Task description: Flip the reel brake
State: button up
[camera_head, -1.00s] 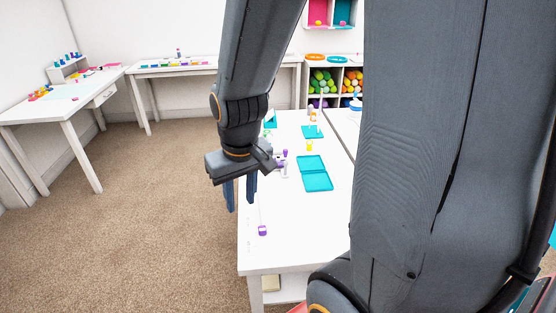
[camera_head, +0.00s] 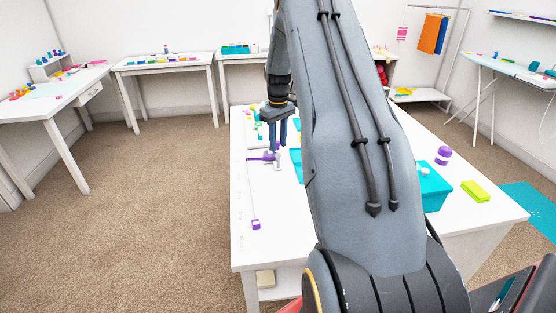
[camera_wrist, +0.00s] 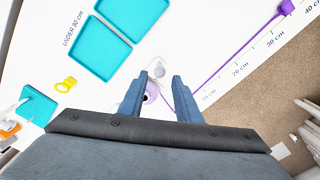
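The reel (camera_head: 270,155) is a small purple and white piece on the white table. A thin purple line runs from it to a purple end block (camera_head: 255,224) near the table's left edge. In the wrist view the reel (camera_wrist: 151,91) shows between my fingers, partly hidden by the left one, and the end block (camera_wrist: 287,6) is at the top right. A small pale rounded part (camera_wrist: 159,70) sits beside the reel; I cannot tell if it is the brake. My gripper (camera_head: 278,148) is open and empty, pointing down over the reel; it also shows in the wrist view (camera_wrist: 160,84).
Printed centimetre marks (camera_wrist: 240,72) run along the table edge by the line. Teal trays (camera_wrist: 99,46), a yellow piece (camera_wrist: 66,85) and another teal piece (camera_wrist: 38,106) lie on the other side. A teal box (camera_head: 432,188) stands right of my arm.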

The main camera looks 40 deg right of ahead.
aim_at(278, 158)
jog(key=shift+f+p, duration=1.3)
jog(key=shift+f, duration=2.5)
